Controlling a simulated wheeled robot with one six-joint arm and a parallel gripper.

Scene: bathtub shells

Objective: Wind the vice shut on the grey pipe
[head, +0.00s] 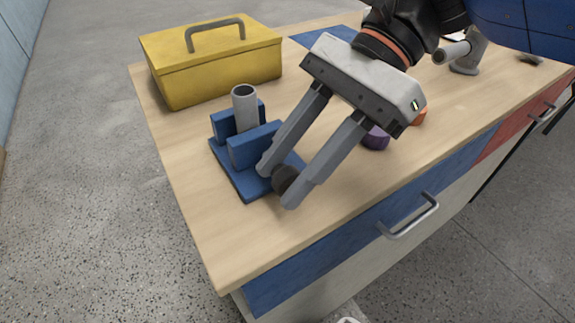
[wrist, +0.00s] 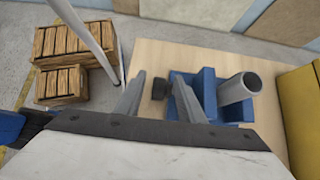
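The blue vice (head: 256,148) sits near the left end of the wooden bench top. The grey pipe (head: 244,107) stands upright between its two jaws; I cannot tell whether the front jaw touches it. The vice's dark round knob (head: 285,179) is on the side facing my gripper. My gripper (head: 277,183) is open, pointing down at the knob with one finger to each side. In the wrist view the knob (wrist: 160,87) lies between the fingertips with small gaps. The pipe (wrist: 240,88) and vice (wrist: 208,92) show to its right.
A yellow toolbox (head: 212,62) stands behind the vice. A purple object (head: 376,138) and an orange one (head: 419,116) lie right of my gripper. A grey object (head: 463,54) is farther back. The bench's front left corner is clear. Wooden crates (wrist: 72,42) stand on the floor.

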